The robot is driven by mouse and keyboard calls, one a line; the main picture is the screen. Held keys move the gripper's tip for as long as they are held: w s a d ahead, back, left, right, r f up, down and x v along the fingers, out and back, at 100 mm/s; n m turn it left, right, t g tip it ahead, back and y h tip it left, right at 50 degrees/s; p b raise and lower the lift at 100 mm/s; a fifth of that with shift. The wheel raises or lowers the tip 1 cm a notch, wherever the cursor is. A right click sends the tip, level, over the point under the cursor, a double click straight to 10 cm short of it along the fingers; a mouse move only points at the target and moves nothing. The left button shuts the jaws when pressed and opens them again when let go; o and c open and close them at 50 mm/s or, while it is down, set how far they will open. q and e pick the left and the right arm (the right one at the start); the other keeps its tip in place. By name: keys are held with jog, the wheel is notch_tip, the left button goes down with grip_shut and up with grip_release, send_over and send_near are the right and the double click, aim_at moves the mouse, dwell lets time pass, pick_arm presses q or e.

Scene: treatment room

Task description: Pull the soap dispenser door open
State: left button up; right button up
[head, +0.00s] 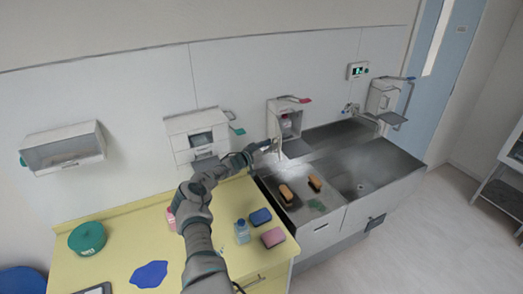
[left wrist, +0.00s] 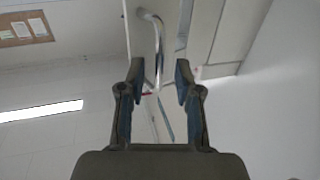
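The white soap dispenser (head: 298,104) hangs on the wall above the sink's left end, with a red-tipped lever on top. Its front shows a recess with a small bottle (head: 286,122). A narrow pale panel (head: 274,131) at its left side looks like the door standing out from the body; the exact angle is unclear. My left gripper (head: 266,146) is beside this panel, low and left of the recess. In the left wrist view my left gripper (left wrist: 160,75) has its fingers apart, with a curved metal lever (left wrist: 157,35) beyond them. Contact is unclear. My right gripper is out of view.
The steel sink (head: 372,165) holds sponges below the dispenser. A yellow counter (head: 122,228) carries a green round container (head: 87,238), a blue bottle (head: 241,231) and sponges. Another wall dispenser (head: 382,97) hangs right; a paper dispenser (head: 190,122) hangs left.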

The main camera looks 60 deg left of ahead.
pick_arm(q)
jog(key=v, duration=0.5)
jog(key=shift+s+a+f, duration=0.25)
jog(key=shift+s+a, duration=0.05)
jog(key=shift+s, duration=0.1)
jog(key=shift+c, duration=0.3)
